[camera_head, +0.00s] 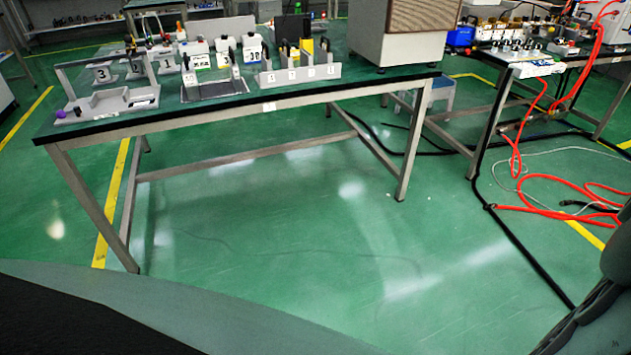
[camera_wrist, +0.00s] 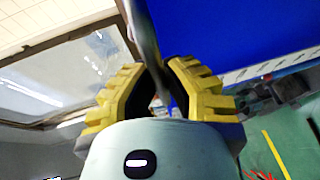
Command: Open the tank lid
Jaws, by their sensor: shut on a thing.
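In the wrist view, my gripper (camera_wrist: 158,74) has two yellow ribbed fingers, closed around a thin grey curved bar (camera_wrist: 147,38). The bar runs up out of the picture between the fingertips. It looks like a handle or edge of the tank lid, but I cannot tell which. A large flat blue surface (camera_wrist: 235,35) lies right of the bar; I cannot tell whether it is part of the tank. The tank as a whole is not recognizable in either view. My gripper does not show in the head view.
A green-topped workbench (camera_head: 370,80) holds numbered grey holders (camera_head: 300,74) and a beige box-shaped machine (camera_head: 405,35). Red hoses (camera_head: 545,195) and black cables lie on the floor at the right. The green floor before the bench is mostly clear. A framed pane (camera_wrist: 50,75) is left of my gripper.

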